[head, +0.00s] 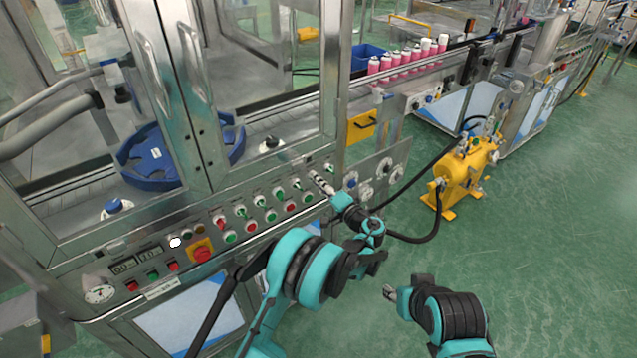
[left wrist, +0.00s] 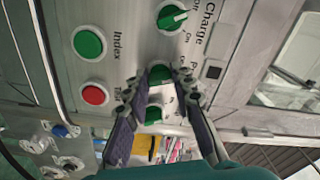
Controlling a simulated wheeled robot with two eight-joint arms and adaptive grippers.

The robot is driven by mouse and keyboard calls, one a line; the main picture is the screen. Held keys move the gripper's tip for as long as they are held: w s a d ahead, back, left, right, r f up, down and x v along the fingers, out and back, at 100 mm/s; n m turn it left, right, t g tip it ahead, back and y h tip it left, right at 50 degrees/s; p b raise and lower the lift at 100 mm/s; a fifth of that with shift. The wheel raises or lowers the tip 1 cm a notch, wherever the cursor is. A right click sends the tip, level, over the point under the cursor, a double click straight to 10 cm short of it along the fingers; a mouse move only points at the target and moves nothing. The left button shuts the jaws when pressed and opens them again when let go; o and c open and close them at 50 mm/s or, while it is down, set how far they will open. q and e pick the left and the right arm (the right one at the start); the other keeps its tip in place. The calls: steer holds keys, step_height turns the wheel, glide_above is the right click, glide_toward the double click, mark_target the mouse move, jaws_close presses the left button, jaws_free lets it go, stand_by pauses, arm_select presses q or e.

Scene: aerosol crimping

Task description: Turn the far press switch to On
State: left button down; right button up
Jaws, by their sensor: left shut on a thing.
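The press switch is a green knob (left wrist: 158,72) on the metal panel, beside a partly covered label starting with "P" in the left wrist view. My left gripper (left wrist: 163,80) has its fingers on either side of this knob and is shut on it. The fingers hide part of the knob, so its exact angle is unclear. In the head view my left gripper (head: 320,182) reaches the right end of the control panel (head: 150,262) and covers the switch there. My right gripper (head: 389,292) is low and apart from the panel; its finger opening is too small to judge.
A green Charge knob (left wrist: 172,17), another green knob (left wrist: 153,114), a green Index button (left wrist: 88,43) and a red button (left wrist: 94,95) are close around the left gripper. A yellow pump (head: 465,172) with black hoses stands right of the panel. Green floor there is open.

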arm_select(q)
steer(key=m, duration=1)
steer(key=shift+m, duration=0.3)
stand_by(0.4)
steer(key=c, duration=1.3)
jaws_free()
steer(key=shift+r, duration=0.15)
step_height(320, 180, up, 10)
steer(key=shift+f, duration=0.1)
